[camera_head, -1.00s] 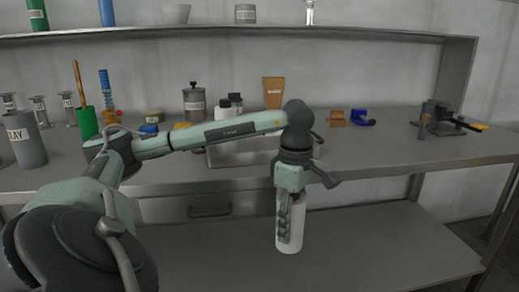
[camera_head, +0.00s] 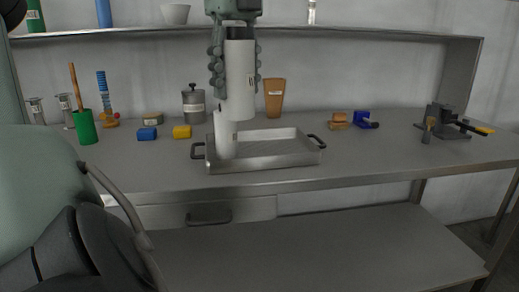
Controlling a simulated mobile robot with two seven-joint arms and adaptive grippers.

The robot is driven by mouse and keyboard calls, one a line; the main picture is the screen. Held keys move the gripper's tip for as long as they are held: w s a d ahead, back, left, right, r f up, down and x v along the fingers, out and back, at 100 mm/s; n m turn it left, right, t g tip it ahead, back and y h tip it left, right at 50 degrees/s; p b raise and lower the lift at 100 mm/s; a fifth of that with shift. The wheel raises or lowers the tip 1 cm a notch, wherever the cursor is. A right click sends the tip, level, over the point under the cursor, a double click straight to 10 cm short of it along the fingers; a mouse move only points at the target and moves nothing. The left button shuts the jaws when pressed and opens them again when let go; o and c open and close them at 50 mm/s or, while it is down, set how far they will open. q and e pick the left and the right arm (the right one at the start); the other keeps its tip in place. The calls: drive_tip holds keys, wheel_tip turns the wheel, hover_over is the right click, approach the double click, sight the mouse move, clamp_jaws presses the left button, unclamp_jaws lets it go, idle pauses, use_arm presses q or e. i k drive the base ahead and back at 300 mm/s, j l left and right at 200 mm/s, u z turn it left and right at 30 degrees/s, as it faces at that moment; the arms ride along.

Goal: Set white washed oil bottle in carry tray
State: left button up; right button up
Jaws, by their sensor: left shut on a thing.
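My left gripper (camera_head: 235,75) is at the top centre, pointing down, shut on a white bottle (camera_head: 240,95). My right gripper is not in view.
A grey lidded canister (camera_head: 193,106) and brown beaker (camera_head: 275,98) stand behind. The shelf (camera_head: 390,36) runs close behind the gripper.

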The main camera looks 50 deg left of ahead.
sight(290, 151)
drive_tip(key=i+j, duration=0.2)
drive_tip(key=j, duration=0.15)
drive_tip(key=i+j, duration=0.15)
drive_tip(key=j, duration=0.2)
drive_tip(key=i+j, duration=0.2)
drive_tip(key=j, duration=0.15)
